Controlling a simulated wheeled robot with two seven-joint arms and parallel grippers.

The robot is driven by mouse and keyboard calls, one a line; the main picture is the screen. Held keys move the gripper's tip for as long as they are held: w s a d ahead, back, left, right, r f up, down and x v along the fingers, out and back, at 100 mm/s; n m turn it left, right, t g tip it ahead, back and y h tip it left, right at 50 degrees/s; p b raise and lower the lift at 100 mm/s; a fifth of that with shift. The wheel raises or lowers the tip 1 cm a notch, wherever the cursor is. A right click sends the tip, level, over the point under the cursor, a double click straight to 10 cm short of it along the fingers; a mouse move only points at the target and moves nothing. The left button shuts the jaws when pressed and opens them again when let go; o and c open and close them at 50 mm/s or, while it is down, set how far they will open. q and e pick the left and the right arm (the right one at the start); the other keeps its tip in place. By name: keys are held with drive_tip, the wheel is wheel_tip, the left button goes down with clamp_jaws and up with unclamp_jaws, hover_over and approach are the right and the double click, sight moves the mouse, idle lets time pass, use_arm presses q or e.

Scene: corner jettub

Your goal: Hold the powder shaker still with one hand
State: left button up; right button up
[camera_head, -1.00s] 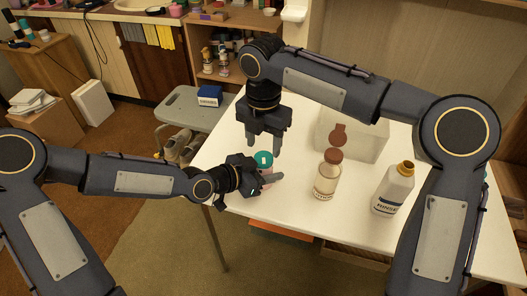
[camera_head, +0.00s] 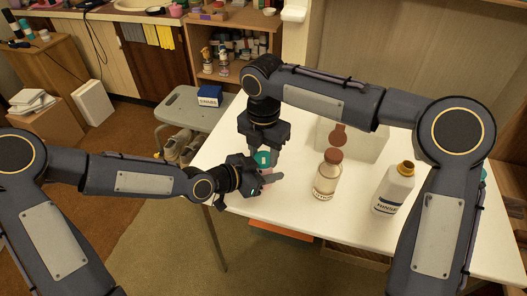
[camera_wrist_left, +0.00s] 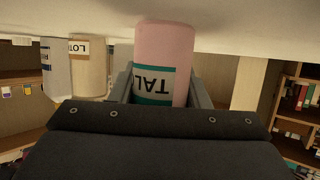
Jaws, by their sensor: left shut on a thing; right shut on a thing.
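The powder shaker is a pink bottle with a teal cap (camera_head: 264,158) and stands on the white table, partly hidden by my grippers in the head view. In the left wrist view its pink body (camera_wrist_left: 165,45) with a teal-edged "TAL…" label sits between my left gripper's fingers. My left gripper (camera_head: 270,180) reaches in from the left and is shut on the body. My right gripper (camera_head: 264,152) points down from above and is shut on the teal cap.
The table front (camera_head: 300,222) is clear.

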sight(264, 157)
drive_tip(key=m, duration=0.4)
drive_tip(key=o, duration=0.7)
drive_tip(key=shift+r, duration=0.1)
wheel_tip(264, 157, up, 12)
drive_tip(key=shift+f, duration=0.1)
idle(0.3)
use_arm(q)
drive_tip(key=o, duration=1.1)
